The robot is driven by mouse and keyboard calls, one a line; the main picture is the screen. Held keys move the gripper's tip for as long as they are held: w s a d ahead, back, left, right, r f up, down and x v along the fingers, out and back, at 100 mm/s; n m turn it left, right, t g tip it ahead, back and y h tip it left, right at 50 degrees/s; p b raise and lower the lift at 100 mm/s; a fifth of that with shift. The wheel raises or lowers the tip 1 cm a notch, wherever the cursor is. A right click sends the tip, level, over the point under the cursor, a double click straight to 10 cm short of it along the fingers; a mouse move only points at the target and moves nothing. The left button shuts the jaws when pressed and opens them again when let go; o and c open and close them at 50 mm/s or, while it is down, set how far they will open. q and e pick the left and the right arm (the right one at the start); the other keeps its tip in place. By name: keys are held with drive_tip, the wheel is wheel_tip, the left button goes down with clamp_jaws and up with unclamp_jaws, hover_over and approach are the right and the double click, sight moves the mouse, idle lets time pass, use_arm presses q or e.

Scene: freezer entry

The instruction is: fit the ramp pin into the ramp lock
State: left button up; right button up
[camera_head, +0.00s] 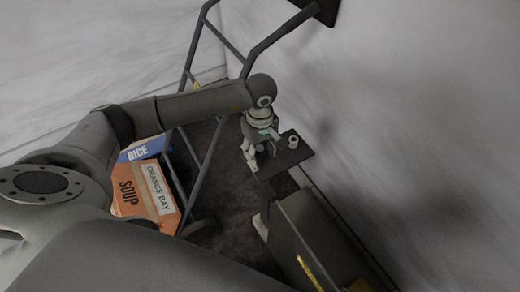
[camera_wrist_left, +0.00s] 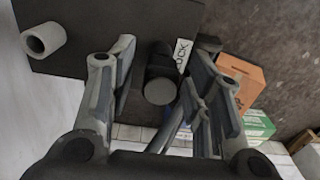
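My left gripper (camera_head: 262,160) is at the left edge of a small dark plate (camera_head: 297,160). In the left wrist view its fingers (camera_wrist_left: 162,88) are apart, on either side of a black cylinder with a grey round end (camera_wrist_left: 160,90). Gaps show between this cylinder and both fingers. A white label reading "LOCK" (camera_wrist_left: 182,55) sits beside the cylinder, partly covered by a finger. A light grey hollow cylinder (camera_wrist_left: 43,39) stands on the plate, apart from the gripper; it also shows in the head view (camera_head: 293,142). I cannot tell for sure which piece is the ramp pin.
A cart with grey tube rails (camera_head: 203,165) stands left of the plate. Orange soup box (camera_head: 146,195) and blue rice box (camera_head: 143,150) lie beyond the rails. A dark box-like block (camera_head: 305,235) is below the plate. A pale wall (camera_head: 420,120) closes off the right.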

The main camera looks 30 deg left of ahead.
sight(260, 149)
use_arm(q)
wheel_tip(260, 149, up, 12)
idle(0.7)
